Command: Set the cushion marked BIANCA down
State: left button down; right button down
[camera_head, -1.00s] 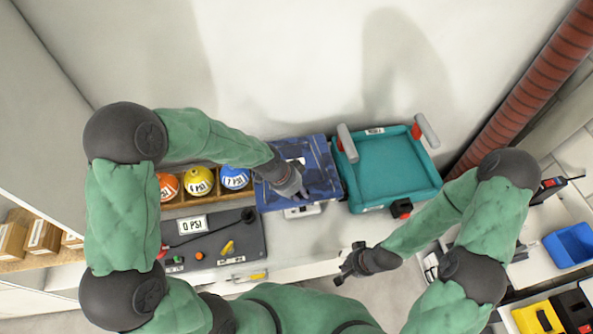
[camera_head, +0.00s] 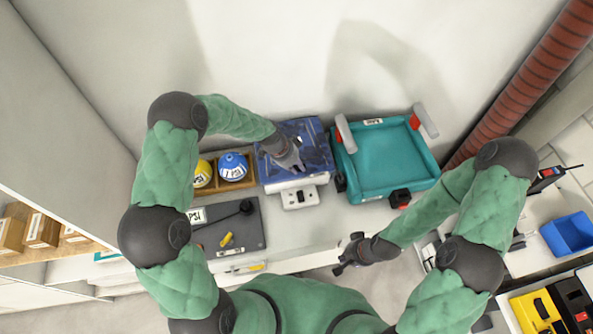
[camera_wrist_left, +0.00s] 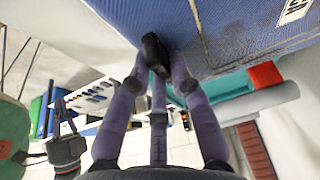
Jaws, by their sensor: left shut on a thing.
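The blue cushion (camera_head: 318,150) lies flat in appearance in the head view, left of the teal tray. My left gripper (camera_head: 290,158) is over its middle and shut on it. In the left wrist view the cushion's blue woven face (camera_wrist_left: 225,30) fills the top, with part of a white label at the right edge; the full name cannot be read. The left fingers (camera_wrist_left: 158,75) close around a black piece by the cushion's surface. Whether the cushion touches what is below is unclear. My right gripper (camera_head: 348,258) is in front of the counter edge, apart from the cushion; its opening is unclear.
The teal tray (camera_head: 383,168) with grey-and-red handles stands close to the cushion's right. A wooden box with blue (camera_head: 232,166) and yellow (camera_head: 203,173) balls is at its left. A white socket block (camera_head: 300,197) is just in front. A wall rises behind.

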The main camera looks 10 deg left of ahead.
pick_arm(q)
jog(key=shift+f, duration=1.5)
jog(key=shift+f, duration=0.15)
jog(key=c, duration=1.1)
grip_release()
jog(key=shift+s, duration=0.1)
